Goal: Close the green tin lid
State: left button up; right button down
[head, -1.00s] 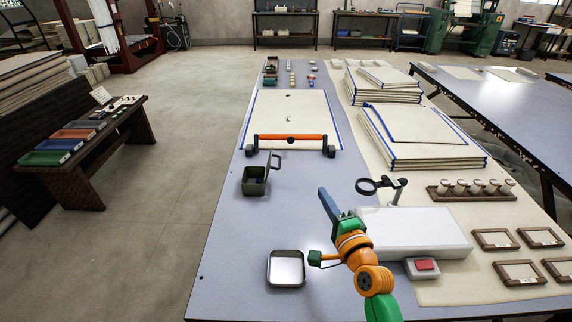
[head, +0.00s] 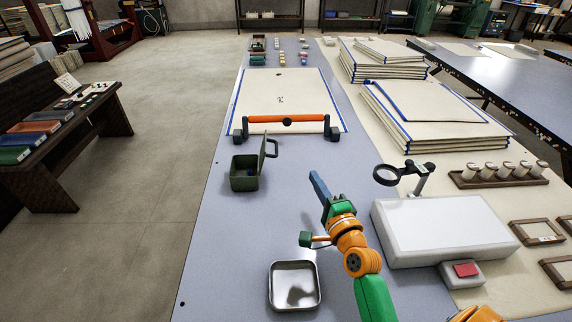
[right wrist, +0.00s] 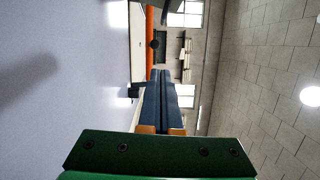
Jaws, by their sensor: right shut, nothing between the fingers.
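The green tin (head: 245,183) stands on the blue-grey table, left of the middle in the head view. Its lid (head: 268,150) stands up, open, at the tin's right side, with a dark loop on it. Something small and dark blue lies inside the tin. My right gripper (head: 315,178) is shut and empty above the table, to the right of the tin and apart from it. In the right wrist view its dark blue fingers (right wrist: 163,95) lie together and point toward the orange bar. My left gripper is not in view.
An orange bar (head: 265,119) on dark feet stands behind the tin, across a cream sheet (head: 285,90). A shallow metal tray (head: 294,286) lies in front. A magnifier (head: 388,175) and a white box (head: 440,225) stand at the right.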

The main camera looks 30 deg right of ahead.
jog(key=w+a, duration=0.2)
jog(key=w, duration=0.9)
jog(key=shift+w+r, duration=0.2)
jog(key=shift+r, duration=0.05)
jog(key=shift+d, duration=0.1)
